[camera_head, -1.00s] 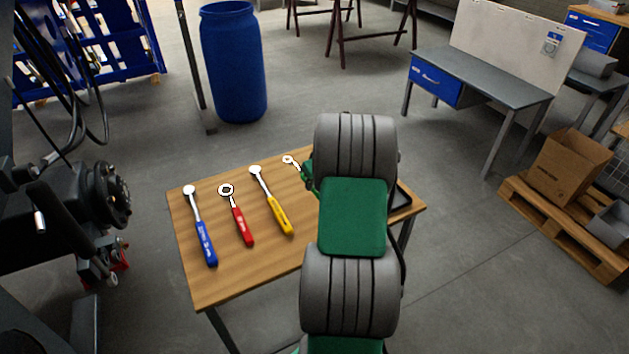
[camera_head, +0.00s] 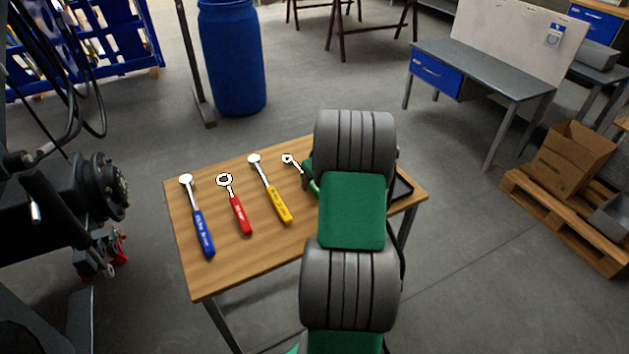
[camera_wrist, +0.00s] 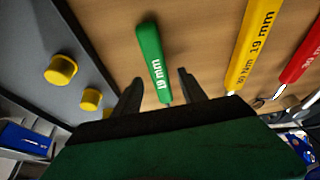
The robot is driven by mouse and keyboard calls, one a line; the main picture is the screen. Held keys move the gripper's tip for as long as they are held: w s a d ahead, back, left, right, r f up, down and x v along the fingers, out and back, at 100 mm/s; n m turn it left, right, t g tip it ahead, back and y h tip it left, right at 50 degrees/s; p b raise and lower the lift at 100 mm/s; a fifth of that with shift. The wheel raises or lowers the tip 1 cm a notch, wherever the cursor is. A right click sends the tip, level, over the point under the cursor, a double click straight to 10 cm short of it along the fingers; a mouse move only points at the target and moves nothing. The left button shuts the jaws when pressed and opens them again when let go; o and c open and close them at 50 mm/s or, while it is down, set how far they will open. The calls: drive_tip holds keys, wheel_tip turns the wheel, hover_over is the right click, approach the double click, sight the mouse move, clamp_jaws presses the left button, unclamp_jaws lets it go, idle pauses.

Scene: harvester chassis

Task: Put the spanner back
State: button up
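My gripper (camera_wrist: 160,88) is open, one finger on each side of the spanner's lower handle end, apparently without touching. How high the fingers are above the table I cannot tell. In the head view my gripper is hidden behind my arm. Yellow (camera_head: 270,190), red (camera_head: 236,205) and blue (camera_head: 198,220) spanners lie to the left.
The wooden table (camera_head: 240,262) has clear room in front of the spanners. A dark tray (camera_wrist: 50,95) with yellow round pieces (camera_wrist: 61,69) lies beside the green spanner. A blue barrel (camera_head: 233,60) stands behind the table, and dark machinery (camera_head: 75,190) stands left.

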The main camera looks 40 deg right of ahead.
drive_tip(key=v, duration=0.7)
drive_tip(key=shift+s+r+b, duration=0.2)
drive_tip(key=shift+r+b, duration=0.15)
